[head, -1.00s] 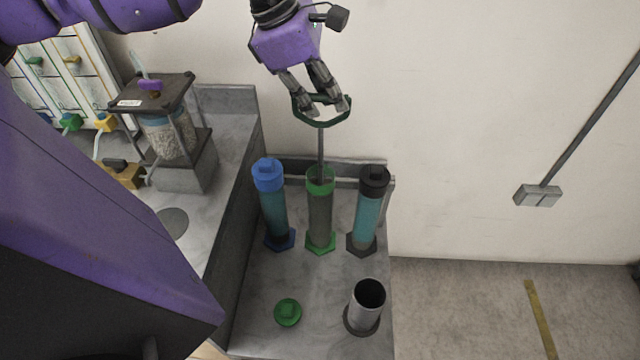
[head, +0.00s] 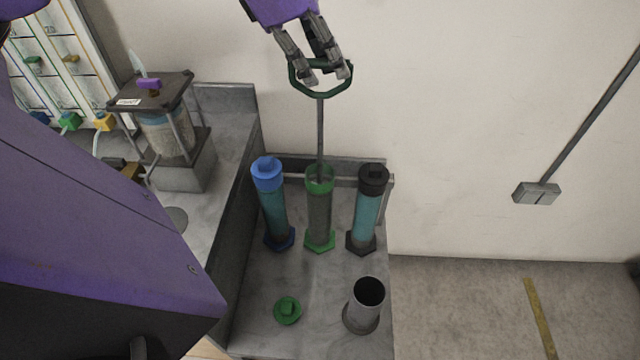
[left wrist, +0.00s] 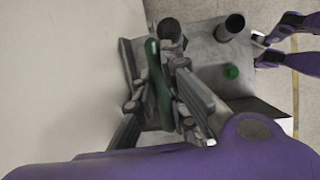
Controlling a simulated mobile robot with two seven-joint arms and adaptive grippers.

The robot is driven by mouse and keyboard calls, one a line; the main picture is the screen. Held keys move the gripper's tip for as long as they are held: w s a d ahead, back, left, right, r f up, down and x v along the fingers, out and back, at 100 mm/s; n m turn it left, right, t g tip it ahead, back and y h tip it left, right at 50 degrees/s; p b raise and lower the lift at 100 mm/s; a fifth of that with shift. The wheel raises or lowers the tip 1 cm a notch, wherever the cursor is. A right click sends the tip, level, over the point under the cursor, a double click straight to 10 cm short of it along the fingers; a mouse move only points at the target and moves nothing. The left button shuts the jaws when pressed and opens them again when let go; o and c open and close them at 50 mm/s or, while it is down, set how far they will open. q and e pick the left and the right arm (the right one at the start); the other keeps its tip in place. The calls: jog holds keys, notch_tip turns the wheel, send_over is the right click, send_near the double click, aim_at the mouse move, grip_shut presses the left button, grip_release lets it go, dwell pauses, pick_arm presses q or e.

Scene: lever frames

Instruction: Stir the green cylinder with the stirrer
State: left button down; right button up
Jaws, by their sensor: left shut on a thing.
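The green cylinder (head: 319,215) stands upright on the grey bench, open at the top, between the blue-capped and black-capped cylinders. The stirrer (head: 320,125) has a dark green ring handle and a thin grey rod; the rod's lower end is inside the green cylinder's mouth. My left gripper (head: 322,76) is shut on the ring handle above the cylinder. In the left wrist view the green handle (left wrist: 158,85) lies between the fingers of my left gripper (left wrist: 160,100). The cylinder is mostly hidden there. In the left wrist view a purple arm with an open gripper (left wrist: 262,50) shows at the right.
The blue-capped cylinder (head: 272,205) and black-capped cylinder (head: 367,210) stand close on either side. A green cap (head: 287,311) and an open grey metal holder (head: 364,306) are in front. A framed jar of pale grains (head: 168,135) stands on the left counter. A wall rises behind.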

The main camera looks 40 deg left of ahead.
pick_arm(q)
jog(key=shift+r+b, duration=0.4)
jog(key=shift+r, duration=2)
pick_arm(e)
jog(key=shift+s+d+f, duration=0.2)
jog(key=shift+s+f, duration=0.3)
jog(key=shift+f, duration=0.15)
jog(key=shift+a, duration=0.1)
pick_arm(q)
jog(key=shift+r, duration=0.65)
pick_arm(e)
jog(key=shift+w+a+r, duration=0.1)
jog(key=shift+w+r, duration=0.2)
jog(key=shift+r, duration=0.05)
jog(key=shift+s+d, duration=0.1)
jog(key=shift+d, duration=0.1)
